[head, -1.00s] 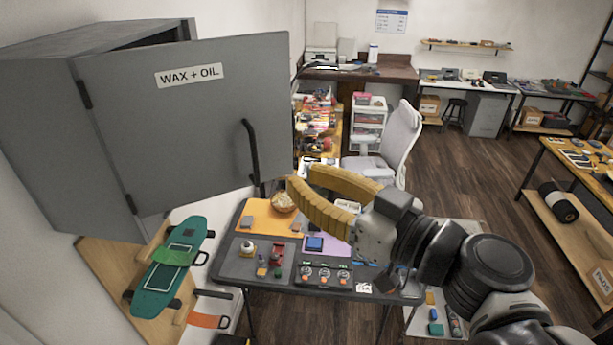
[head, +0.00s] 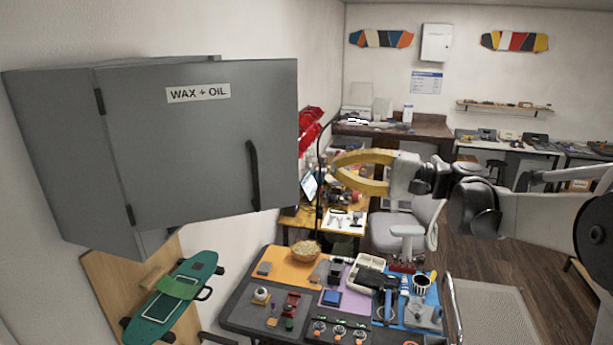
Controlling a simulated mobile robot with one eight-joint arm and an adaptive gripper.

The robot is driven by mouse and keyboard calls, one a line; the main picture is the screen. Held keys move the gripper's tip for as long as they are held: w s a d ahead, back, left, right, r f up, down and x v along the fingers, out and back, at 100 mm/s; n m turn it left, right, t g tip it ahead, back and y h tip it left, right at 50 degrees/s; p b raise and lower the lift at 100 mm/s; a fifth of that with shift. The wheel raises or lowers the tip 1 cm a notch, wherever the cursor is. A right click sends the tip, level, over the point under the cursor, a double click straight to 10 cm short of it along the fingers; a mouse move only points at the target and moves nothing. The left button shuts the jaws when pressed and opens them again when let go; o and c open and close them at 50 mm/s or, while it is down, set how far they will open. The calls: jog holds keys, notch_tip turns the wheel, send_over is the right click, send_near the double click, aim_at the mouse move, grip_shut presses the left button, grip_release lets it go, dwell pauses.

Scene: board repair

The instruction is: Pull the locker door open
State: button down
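The grey locker (head: 60,150) is on the left wall. Its door (head: 200,140) carries a "WAX + OIL" label (head: 198,93) and a dark vertical handle (head: 253,175) near its right edge. The door stands ajar, with a gap showing along the top. My gripper (head: 335,172) has two yellow curved fingers and is to the right of the handle, apart from it in the picture. A space shows between the fingers, but their tips appear close together; I cannot tell whether they touch. I see nothing held in it.
A table (head: 237,310) with coloured mats, a bowl (head: 305,250) and small parts stands below. A green skateboard (head: 171,300) is mounted on a wooden board below the locker. A grey chair (head: 410,225) and a cluttered bench are behind my gripper.

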aim_at(294, 161)
jog(key=s+p+x, duration=0.1)
jog(key=p+x, duration=0.2)
jog(key=x, duration=0.7)
jog(key=s, duration=0.3)
jog(key=shift+s+d+p, duration=0.1)
jog(key=shift+d+p, duration=0.25)
jog(key=shift+p, duration=0.05)
jog(key=shift+s+d, duration=0.15)
